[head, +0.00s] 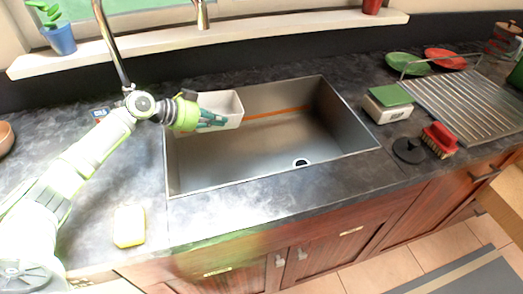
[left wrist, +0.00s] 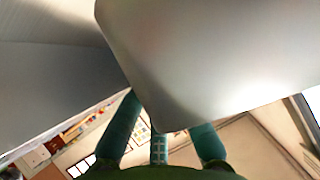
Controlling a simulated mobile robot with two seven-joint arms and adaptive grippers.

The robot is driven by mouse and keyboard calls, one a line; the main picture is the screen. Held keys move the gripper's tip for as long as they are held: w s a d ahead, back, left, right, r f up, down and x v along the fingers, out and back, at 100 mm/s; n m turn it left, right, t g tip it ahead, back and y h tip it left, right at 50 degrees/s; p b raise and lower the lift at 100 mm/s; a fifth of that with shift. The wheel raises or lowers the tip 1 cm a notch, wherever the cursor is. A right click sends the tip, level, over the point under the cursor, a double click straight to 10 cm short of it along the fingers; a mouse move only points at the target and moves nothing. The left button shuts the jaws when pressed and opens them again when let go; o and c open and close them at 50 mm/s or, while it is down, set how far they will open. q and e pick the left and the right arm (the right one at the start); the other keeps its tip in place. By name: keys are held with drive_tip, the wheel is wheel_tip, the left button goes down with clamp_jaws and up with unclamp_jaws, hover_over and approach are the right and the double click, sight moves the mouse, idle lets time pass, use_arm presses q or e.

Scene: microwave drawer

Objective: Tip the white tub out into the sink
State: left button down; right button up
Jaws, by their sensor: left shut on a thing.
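The white tub (head: 232,106) is over the far left part of the sink (head: 345,116) in the head view. My left gripper (head: 212,119) is shut on it from the left, with teal fingers at its near side. In the left wrist view the tub (left wrist: 215,55) fills much of the upper picture, with the fingers (left wrist: 160,145) below it. I cannot tell its exact tilt or what it holds. My right gripper is not in view.
A thin orange strip (head: 278,112) runs along the sink's far side. The faucet (head: 112,45) rises behind my left arm. A yellow sponge (head: 129,226) lies front left. A green-topped box (head: 388,103), a black round item (head: 408,151) and a red brush (head: 439,140) stand right of the sink.

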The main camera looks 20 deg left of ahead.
use_arm(q)
drive_tip(key=b, duration=0.1)
drive_tip(key=f+h+b, duration=0.1)
drive_tip(key=b, duration=0.1)
drive_tip(key=shift+w+a+f+n, duration=0.1)
drive_tip(key=shift+a+f+n, duration=0.05)
drive_tip(key=shift+a+n, duration=0.2)
drive_tip(key=shift+a+r, duration=0.15)
drive_tip(key=shift+r, duration=0.4)
drive_tip(key=shift+r+p, duration=1)
drive_tip(key=shift+r, duration=0.95)
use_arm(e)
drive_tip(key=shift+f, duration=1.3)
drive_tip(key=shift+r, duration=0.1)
